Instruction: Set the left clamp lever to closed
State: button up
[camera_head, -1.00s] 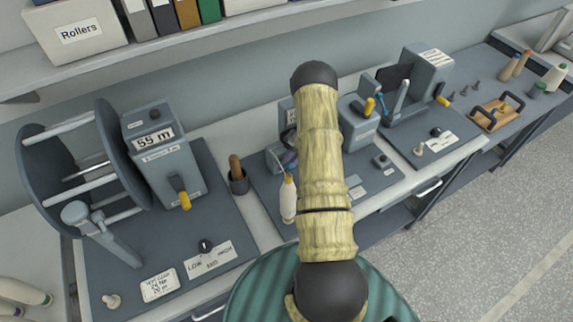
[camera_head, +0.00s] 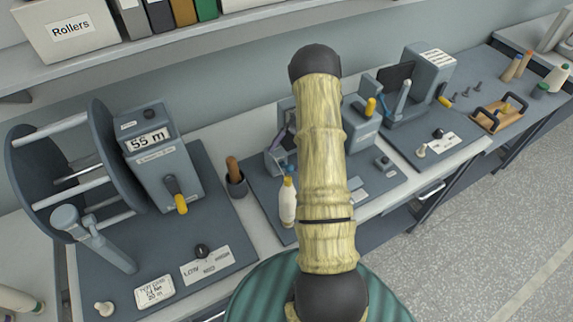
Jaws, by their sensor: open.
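Several levers show, and I cannot tell which is the left clamp lever. A yellow-tipped lever (camera_head: 180,204) hangs down on the front of the grey counter box at left. Another yellow-handled lever (camera_head: 370,107) stands on the middle machine, right of my arm. A third yellow-tipped lever (camera_head: 446,101) is on the right machine. My arm's tan link stands across the middle of the view and hides part of the middle station. My gripper cannot be made out in this view, so its place relative to the levers does not show.
A large reel (camera_head: 65,180) and a grey post arm (camera_head: 90,238) stand at left. A wooden tray (camera_head: 497,118) lies at right. A shelf (camera_head: 190,38) overhangs the bench.

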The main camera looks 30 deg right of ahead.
jog(key=r, duration=0.2)
jog(key=a+r, duration=0.1)
jog(key=r, duration=0.1)
jog(key=shift+s+b, duration=0.2)
jog(key=shift+b, duration=0.1)
jog(key=c, duration=0.8)
jog(key=shift+w+r, duration=0.25)
jog(key=shift+r, duration=0.05)
jog(key=shift+s+r, duration=0.1)
jog(key=shift+s, duration=0.2)
jog(key=shift+w, duration=0.2)
jog(key=shift+s+d+r, duration=0.1)
jog(key=shift+s, duration=0.05)
notch_tip(320, 180, up, 5)
jog(key=p, duration=0.6)
send_over(285, 166)
jog(key=shift+d+r+p, duration=0.2)
jog(key=shift+r+p, duration=1.7)
jog(key=shift+r, duration=0.4)
